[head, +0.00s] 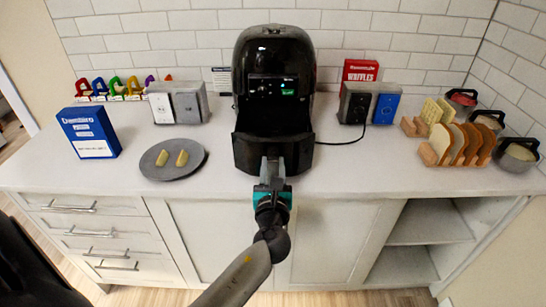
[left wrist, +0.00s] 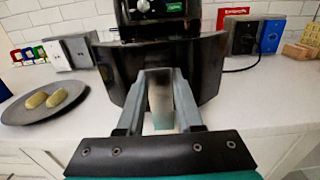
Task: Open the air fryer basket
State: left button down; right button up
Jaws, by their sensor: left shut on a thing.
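The black air fryer (head: 275,60) stands on the counter against the tiled wall, with a small green light on its front. Its dark basket (head: 246,150) sits low at the front, and its front panel stands forward of the body. How far it is out I cannot tell. My left gripper (head: 272,168) is at the middle of the basket front, shut on the basket's handle. In the left wrist view the two fingers hold the handle (left wrist: 161,100) between them, and the basket front (left wrist: 210,65) rises behind. My right gripper is not in view.
A grey plate (head: 157,168) with two yellow pieces lies left of the fryer, near a blue box (head: 89,132). Bread in wooden racks (head: 430,155) and dark pots (head: 518,155) stand at the right. The counter (head: 350,170) right of the basket is clear.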

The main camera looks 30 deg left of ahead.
pick_arm(q)
jog(key=shift+v, duration=0.85)
jog(key=c, duration=0.6)
grip_release()
jog(key=shift+w, duration=0.1)
jog(key=shift+o, duration=0.2)
jog(key=v, duration=1.5)
jog(key=shift+d+f, duration=0.1)
jog(key=shift+f, duration=0.05)
